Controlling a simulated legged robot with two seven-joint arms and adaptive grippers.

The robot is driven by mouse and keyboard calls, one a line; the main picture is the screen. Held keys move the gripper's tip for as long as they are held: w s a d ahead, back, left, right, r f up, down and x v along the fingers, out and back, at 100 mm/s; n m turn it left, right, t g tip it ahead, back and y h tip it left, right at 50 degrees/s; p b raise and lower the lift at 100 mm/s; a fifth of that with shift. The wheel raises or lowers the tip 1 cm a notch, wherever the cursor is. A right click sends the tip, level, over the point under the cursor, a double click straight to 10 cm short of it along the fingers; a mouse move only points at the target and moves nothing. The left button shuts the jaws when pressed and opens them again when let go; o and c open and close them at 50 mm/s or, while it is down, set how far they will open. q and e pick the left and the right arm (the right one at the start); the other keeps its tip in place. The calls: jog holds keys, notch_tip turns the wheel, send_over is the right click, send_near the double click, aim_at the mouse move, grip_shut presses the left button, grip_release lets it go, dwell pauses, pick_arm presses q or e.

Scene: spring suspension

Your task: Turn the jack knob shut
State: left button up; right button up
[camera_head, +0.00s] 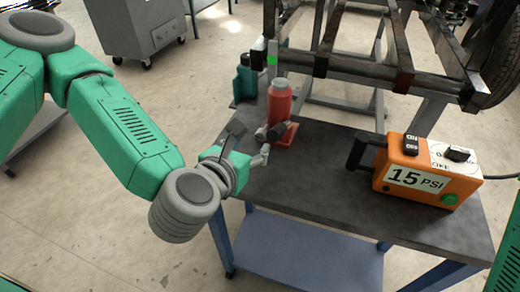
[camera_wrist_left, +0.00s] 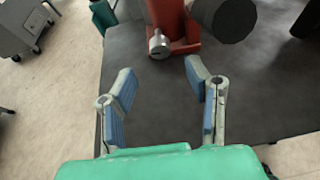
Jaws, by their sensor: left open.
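A red jack (camera_head: 279,102) stands upright on the dark tabletop, near its back left edge. In the left wrist view its red body (camera_wrist_left: 168,14) and base are at the top, cut off by the frame. A small silver knob (camera_wrist_left: 158,44) sticks out low on the jack towards my gripper. My left gripper (camera_wrist_left: 158,70) is open and empty, its two fingers apart on either side of the knob's line. The knob is just beyond the fingertips, not between them. In the head view my left gripper (camera_head: 262,146) is close in front of the jack, partly covering its base. My right gripper is not in view.
A metal frame (camera_head: 360,70) with a tyre rises behind. A dark teal object (camera_head: 245,80) stands left of the jack. A black cylinder (camera_wrist_left: 226,18) is beside the jack.

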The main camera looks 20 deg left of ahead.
aim_at(260, 138)
pick_arm(q)
jog(key=w+b, duration=0.1)
jog(key=w+f+b, duration=0.1)
jog(key=b, duration=0.1)
jog(key=shift+w+a+f, duration=0.15)
jog(key=shift+w+f, duration=0.1)
jog(key=shift+f, duration=0.05)
jog(key=shift+w+d+f+b, duration=0.1)
jog(key=shift+w+d+b, duration=0.1)
jog(key=shift+w, duration=0.25)
jog(key=shift+w+d+f+b, duration=0.1)
jog(key=shift+w+d+b, duration=0.1)
jog(key=shift+w, duration=0.2)
jog(key=shift+w+d+f, duration=0.1)
jog(key=shift+w+d, duration=0.05)
jog(key=shift+w, duration=0.4)
jog(key=shift+a, duration=0.25)
jog(key=shift+c, duration=1.3)
jog(key=shift+a, duration=0.1)
jog(key=c, duration=0.7)
grip_shut()
